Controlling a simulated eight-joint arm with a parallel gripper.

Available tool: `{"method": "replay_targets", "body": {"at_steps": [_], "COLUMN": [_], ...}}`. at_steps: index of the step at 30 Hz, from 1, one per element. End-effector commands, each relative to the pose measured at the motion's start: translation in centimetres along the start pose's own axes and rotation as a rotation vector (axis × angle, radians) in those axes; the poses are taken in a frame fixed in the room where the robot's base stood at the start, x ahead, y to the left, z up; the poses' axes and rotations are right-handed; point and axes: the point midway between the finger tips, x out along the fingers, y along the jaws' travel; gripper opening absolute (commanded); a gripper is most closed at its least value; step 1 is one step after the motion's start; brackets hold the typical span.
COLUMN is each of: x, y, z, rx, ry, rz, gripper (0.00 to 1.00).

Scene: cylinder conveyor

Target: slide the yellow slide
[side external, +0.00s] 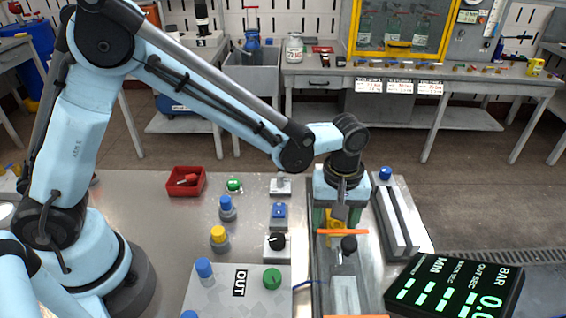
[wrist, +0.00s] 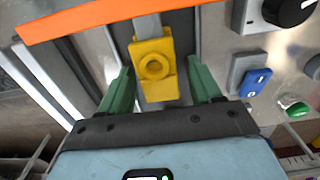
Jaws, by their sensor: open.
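The yellow slide (wrist: 153,66) is a small block with a round boss, on a grey rod, in the upper middle of the wrist view. My gripper (wrist: 157,84) is open, with one green finger on each side of the slide. Gaps show between the fingers and the slide. In the side external view the slide (side external: 335,224) is partly hidden under my gripper (side external: 338,222), just behind an orange bar (side external: 327,232).
The conveyor unit has a black knob (side external: 349,244) in front of the orange bar. A blue rocker switch (wrist: 257,82), a black dial (wrist: 289,10) and a green button (wrist: 294,107) sit beside my gripper. A tilted display (side external: 455,285) stands at front right.

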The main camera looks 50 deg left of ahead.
Motion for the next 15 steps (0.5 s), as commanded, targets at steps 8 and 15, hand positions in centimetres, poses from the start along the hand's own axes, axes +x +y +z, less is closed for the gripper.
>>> {"method": "replay_targets", "body": {"at_steps": [8,15], "x": [-1.5,-5.9], "y": [0.0,0.0], "z": [-0.1,-0.1], "rx": [-0.001,0.000], "ry": [0.002,0.001], "rz": [0.001,0.000], "gripper": [0.64,0.64]}}
